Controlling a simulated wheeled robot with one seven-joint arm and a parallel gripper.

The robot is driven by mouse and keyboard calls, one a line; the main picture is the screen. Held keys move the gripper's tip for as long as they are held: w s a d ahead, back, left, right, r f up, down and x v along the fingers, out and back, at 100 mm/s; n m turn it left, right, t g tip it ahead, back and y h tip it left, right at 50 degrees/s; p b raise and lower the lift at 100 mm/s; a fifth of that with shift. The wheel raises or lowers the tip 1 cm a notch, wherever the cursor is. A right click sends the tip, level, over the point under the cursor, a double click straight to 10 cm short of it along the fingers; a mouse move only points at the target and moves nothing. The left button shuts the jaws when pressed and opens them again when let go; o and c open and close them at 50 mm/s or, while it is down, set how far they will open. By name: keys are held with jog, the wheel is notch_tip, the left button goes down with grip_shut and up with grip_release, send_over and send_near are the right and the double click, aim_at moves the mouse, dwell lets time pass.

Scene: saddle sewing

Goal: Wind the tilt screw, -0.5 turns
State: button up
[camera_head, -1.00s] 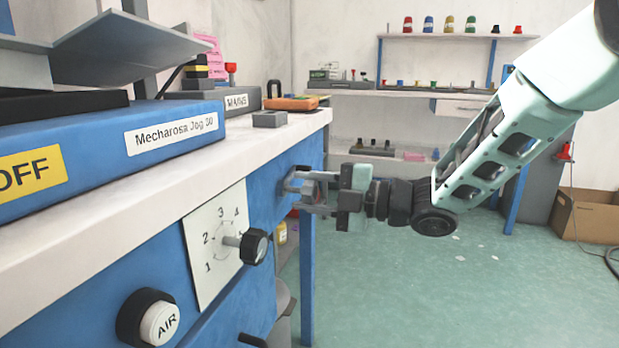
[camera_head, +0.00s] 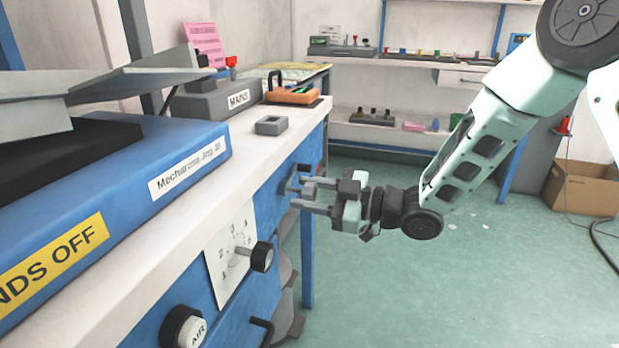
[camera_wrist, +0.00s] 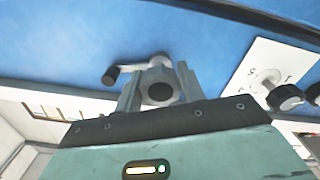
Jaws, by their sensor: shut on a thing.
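The tilt screw shows in the wrist view as a grey hub with a dark round end (camera_wrist: 161,92) and a short crank arm with a black knob (camera_wrist: 111,75) out to the left. It stands out from the blue bench front. My gripper (camera_wrist: 158,88) has one finger on each side of the hub and is shut on it. In the head view my gripper (camera_head: 306,193) reaches left to the bench front below the worktop edge. The screw is mostly hidden there by the fingers.
A black dial knob (camera_head: 262,257) on a numbered white plate (camera_head: 226,262) and a black-and-white AIR knob (camera_head: 184,328) stick out nearer on the bench front. A grey block (camera_head: 271,125) lies on the white worktop above. The green floor at right is open.

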jog(key=m+p, duration=0.3)
jog(key=m, duration=0.1)
jog(key=shift+d+p, duration=0.1)
jog(key=shift+p, duration=0.2)
jog(key=shift+s+f+m+p, duration=0.1)
jog(key=shift+m+p, duration=0.4)
jog(key=shift+m, duration=0.1)
jog(key=shift+f, duration=0.1)
jog(key=o, duration=1)
jog(key=p+v, duration=0.2)
jog(key=v, duration=1.5)
jog(key=shift+s+d, duration=0.1)
jog(key=shift+d, duration=0.1)
